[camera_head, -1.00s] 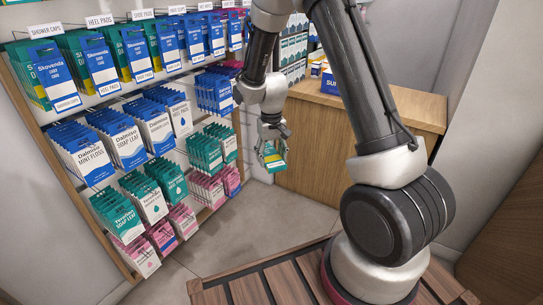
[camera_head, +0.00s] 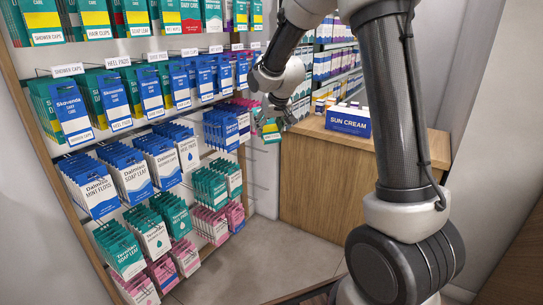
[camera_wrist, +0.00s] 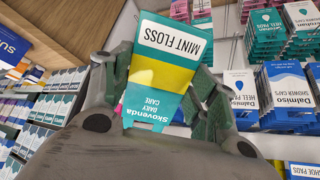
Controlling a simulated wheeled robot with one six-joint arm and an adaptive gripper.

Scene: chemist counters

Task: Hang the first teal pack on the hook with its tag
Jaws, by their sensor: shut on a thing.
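My gripper (camera_head: 270,120) is shut on a teal, yellow and white pack (camera_head: 271,134), held in the air between the rack and the wooden counter. In the wrist view the pack (camera_wrist: 160,75) sits between the two fingers (camera_wrist: 162,95); it reads "Skovenda Daily Care" and, upside down, "MINT FLOSS". The rack (camera_head: 45,140) on the left has rows of hooks, several with white tags above them, such as "SHOWER CAPS" (camera_head: 68,70) and "HEEL PADS" (camera_head: 118,62). I cannot make out a mint floss tag.
Blue-and-white Dalmiso packs (camera_head: 95,190), teal Tervilan packs (camera_head: 120,250) and pink packs (camera_head: 140,290) fill the lower rack. A wooden counter (camera_head: 320,180) bears a blue "SUN CREAM" box (camera_head: 348,120). Stocked shelves stand behind. Floor (camera_head: 250,260) is clear between rack and counter.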

